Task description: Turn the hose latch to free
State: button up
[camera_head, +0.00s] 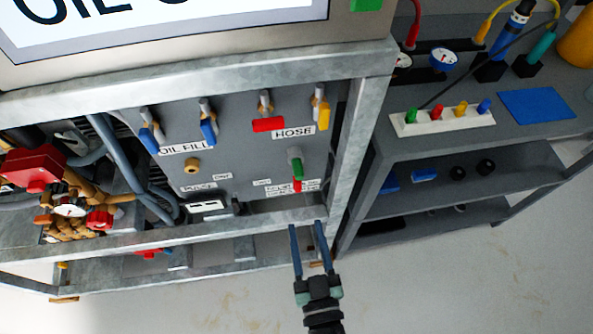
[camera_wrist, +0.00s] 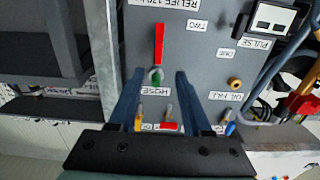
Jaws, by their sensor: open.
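The grey panel (camera_head: 236,165) carries a HOSE label (camera_head: 293,132). Above it are a red-handled lever (camera_head: 268,124) and a yellow-handled lever (camera_head: 322,116). Below it is a lever with a green part (camera_head: 296,168) and a red end (camera_head: 297,184). No part is marked as the latch, so I cannot tell which lever it is. My gripper (camera_head: 306,224) is open and empty in front of the frame's lower rail. In the upside-down wrist view, its fingers (camera_wrist: 159,73) spread either side of the HOSE label (camera_wrist: 155,91) and the green part (camera_wrist: 157,76), apparently without contact.
A galvanized frame post (camera_head: 350,155) stands right of the panel, with a rail (camera_head: 200,228) below. Blue-handled levers (camera_head: 208,131) sit left, beside pipes and a red valve (camera_head: 35,168). Grey shelves (camera_head: 440,170) stand at right. The floor in front (camera_head: 220,300) is clear.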

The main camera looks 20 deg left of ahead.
aim_at(298, 187)
jog(key=b+x, duration=0.2)
jog(key=x, duration=0.9)
jog(key=shift+w+a, duration=0.1)
jog(key=shift+w, duration=0.15)
grip_shut()
